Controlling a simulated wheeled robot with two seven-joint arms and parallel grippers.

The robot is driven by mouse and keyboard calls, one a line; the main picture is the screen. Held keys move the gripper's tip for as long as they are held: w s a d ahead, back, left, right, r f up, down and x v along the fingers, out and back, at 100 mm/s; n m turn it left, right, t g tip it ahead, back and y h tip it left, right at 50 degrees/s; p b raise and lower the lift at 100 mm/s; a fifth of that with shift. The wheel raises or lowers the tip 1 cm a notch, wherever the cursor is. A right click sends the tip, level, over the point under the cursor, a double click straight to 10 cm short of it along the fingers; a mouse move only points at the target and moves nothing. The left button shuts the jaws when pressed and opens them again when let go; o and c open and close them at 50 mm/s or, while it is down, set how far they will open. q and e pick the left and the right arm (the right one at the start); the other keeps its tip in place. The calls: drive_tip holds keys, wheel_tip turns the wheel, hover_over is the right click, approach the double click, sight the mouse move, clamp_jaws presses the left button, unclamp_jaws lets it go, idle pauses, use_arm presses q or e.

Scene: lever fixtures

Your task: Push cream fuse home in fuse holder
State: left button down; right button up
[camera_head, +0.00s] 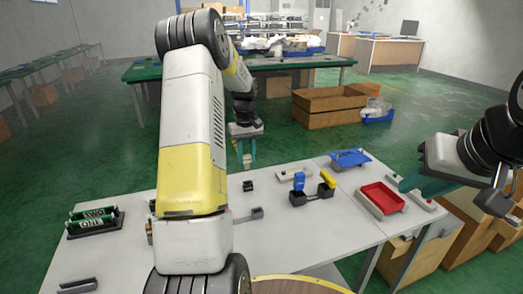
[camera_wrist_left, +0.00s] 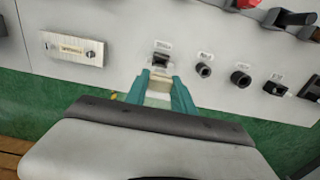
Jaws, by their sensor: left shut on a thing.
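My left gripper (camera_head: 246,162) hangs fingers-down over the far part of the light grey table. In the left wrist view its teal fingers (camera_wrist_left: 160,96) are shut on the cream fuse (camera_wrist_left: 158,99), which shows between them. A small dark fuse holder (camera_wrist_left: 161,60) with a label lies just beyond the fingertips in that view. In the head view a small black block (camera_head: 248,186) below the gripper looks like this holder. I cannot tell whether the fuse touches it. My right gripper (camera_head: 428,184) is at the right, beyond the red tray; its finger opening is unclear.
Labelled round black sockets (camera_wrist_left: 204,69) stand beside the holder, and a pale plate (camera_wrist_left: 72,48) lies to its left. Blue and yellow levers (camera_head: 300,181), a red tray (camera_head: 382,198) and green ONE and TWO blocks (camera_head: 92,221) stand on the table.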

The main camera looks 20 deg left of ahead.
sight(247, 162)
use_arm(q)
drive_tip(key=shift+f, duration=2.55)
drive_tip(key=shift+f, duration=2.05)
drive_tip(key=c, duration=1)
unclamp_jaws()
drive_tip(key=shift+r, duration=3.9)
